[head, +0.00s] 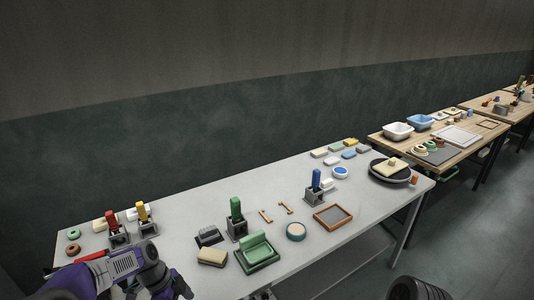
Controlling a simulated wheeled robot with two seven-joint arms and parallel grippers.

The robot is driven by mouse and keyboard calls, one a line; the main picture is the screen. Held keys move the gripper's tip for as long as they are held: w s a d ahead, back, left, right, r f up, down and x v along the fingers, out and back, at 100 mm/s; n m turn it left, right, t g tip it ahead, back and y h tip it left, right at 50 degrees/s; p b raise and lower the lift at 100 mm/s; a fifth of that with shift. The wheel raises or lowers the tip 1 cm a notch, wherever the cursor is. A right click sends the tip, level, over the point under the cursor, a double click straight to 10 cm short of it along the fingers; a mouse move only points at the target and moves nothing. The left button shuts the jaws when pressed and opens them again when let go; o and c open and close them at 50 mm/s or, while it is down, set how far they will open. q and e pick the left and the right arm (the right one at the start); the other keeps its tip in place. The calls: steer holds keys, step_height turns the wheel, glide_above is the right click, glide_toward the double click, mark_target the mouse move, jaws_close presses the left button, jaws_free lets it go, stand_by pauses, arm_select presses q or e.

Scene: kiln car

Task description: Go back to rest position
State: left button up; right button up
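My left arm comes in from the lower left, over the near left part of the grey table (200,210). Its end (160,282) is dark and purple and points down near the table's front edge. The fingers are partly cut off and hard to make out, so I cannot tell whether they are open or shut. No held object shows there. My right gripper is not in view. The task names no object.
Blocks in stands, including a green block (236,208) and a blue block (316,179), stand on the table. A wooden table (470,148) with basins stands farther right.

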arm_select(q)
steer(key=s+d+f+n+b, duration=0.1)
steer(key=s+d+f+n, duration=0.15)
steer(key=f, duration=0.45)
steer(key=s+d+f+n+b, duration=0.2)
steer(key=d+f+n, duration=0.15)
steer(key=f, duration=0.35)
steer(key=s+d+f+n+b, duration=0.1)
steer(key=s+d+f+n, duration=0.15)
steer(key=f, duration=0.35)
steer(key=s+d+f+n+t+b, duration=0.1)
steer(key=s+d+f+n+b, duration=0.3)
steer(key=s+f+n, duration=0.7)
steer(key=shift+s+d, duration=0.6)
steer(key=shift+s, duration=0.05)
